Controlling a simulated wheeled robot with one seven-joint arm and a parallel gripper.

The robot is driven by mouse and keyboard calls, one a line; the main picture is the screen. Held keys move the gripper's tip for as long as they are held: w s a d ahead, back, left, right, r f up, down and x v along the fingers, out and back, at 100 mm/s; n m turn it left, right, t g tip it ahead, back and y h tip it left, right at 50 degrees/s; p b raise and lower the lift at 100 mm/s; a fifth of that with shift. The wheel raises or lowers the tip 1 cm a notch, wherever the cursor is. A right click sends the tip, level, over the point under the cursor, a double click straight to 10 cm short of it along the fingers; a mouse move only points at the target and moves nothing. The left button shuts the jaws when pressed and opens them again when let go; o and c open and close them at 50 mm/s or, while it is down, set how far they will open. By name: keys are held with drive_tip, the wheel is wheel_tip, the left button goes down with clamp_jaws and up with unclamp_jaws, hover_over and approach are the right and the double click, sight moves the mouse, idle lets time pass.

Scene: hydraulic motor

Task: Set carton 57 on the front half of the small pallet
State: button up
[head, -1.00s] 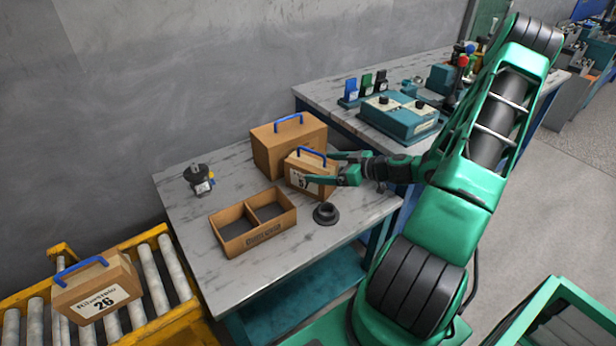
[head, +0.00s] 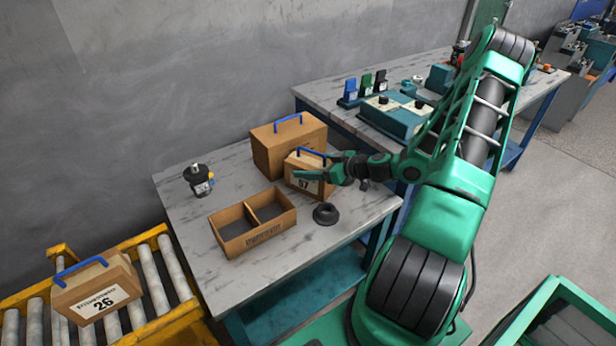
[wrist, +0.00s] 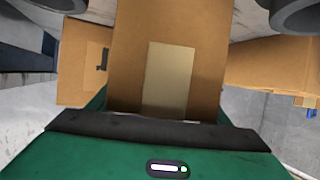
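Carton 57 (head: 304,184) is a small brown box with a blue handle and a white label. It stands upright on the grey-topped table, in front of a larger carton. My gripper (head: 313,166) reaches it from the right, its fingers spread on the near and far sides of the carton's upper part. I see no clear sign of clamping, and the carton rests on the table. In the wrist view a brown cardboard face (wrist: 205,62) with a paler rectangle fills the middle. I cannot make out a small pallet in either view.
A larger brown carton (head: 275,153) stands behind. A divided wooden box (head: 236,240), a black ring-shaped part (head: 326,214) and a small motor (head: 199,180) are on the table (head: 300,260). Carton 26 (head: 98,292) sits on the roller conveyor (head: 155,283) at left. A control box (head: 395,116) stands on the back bench.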

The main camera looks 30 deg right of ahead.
drive_tip(key=c, duration=1)
drive_tip(key=shift+r, duration=0.1)
drive_tip(key=shift+c, duration=1.2)
